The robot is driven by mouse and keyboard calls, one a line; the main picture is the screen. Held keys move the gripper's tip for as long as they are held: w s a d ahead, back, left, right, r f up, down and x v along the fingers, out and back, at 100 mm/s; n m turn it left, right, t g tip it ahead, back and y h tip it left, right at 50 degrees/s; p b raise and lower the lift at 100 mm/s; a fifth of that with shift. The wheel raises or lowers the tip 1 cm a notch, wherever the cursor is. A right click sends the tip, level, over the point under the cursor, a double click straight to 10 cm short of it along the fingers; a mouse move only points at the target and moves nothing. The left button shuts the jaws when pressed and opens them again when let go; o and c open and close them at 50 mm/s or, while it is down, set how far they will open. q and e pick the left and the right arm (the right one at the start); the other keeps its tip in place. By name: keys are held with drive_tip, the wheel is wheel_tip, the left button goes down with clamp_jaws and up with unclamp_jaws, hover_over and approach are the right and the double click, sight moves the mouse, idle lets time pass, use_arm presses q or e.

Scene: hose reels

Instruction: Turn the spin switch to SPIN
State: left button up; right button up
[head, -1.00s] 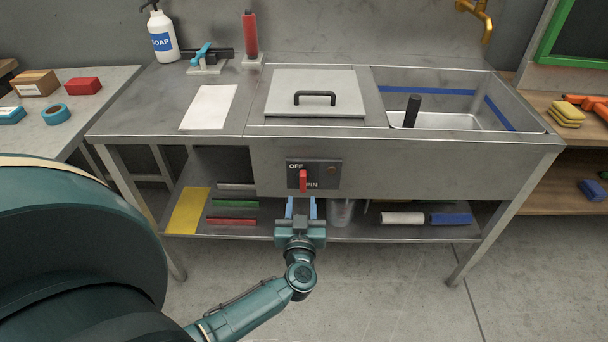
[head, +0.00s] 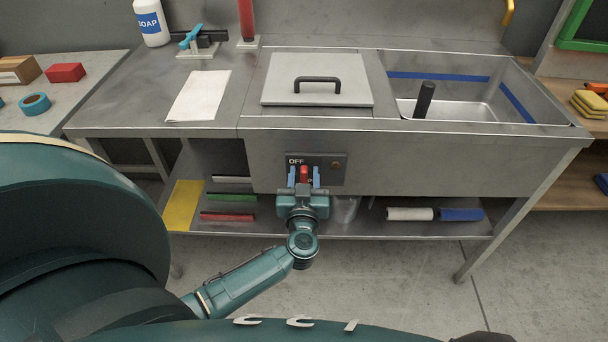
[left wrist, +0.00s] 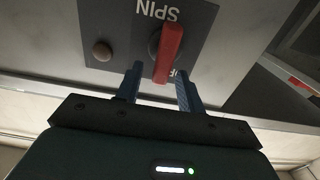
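The spin switch is a red handle (head: 304,174) on a dark panel (head: 326,162) on the front of the steel bench. In the head view OFF shows at the panel's upper left; SPIN is hidden behind my gripper. My left gripper (head: 304,178) is open, one blue finger on each side of the handle. In the left wrist view the red handle (left wrist: 169,48) stands between the spread fingertips (left wrist: 160,72), with a gap at the left finger; contact at the right one is unclear. SPIN reads upside down there, and OFF is partly covered. My right gripper is out of view.
A round lamp (head: 336,164), looking unlit, sits right of the handle. Above are a grey lid (head: 318,75) with a black grip and an open basin (head: 455,95). A lower shelf (head: 370,228) holds coloured rolls and a clear container (head: 345,208). The floor in front is open.

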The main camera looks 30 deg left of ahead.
use_arm(q)
drive_tip(key=shift+c, duration=0.2)
clamp_jaws()
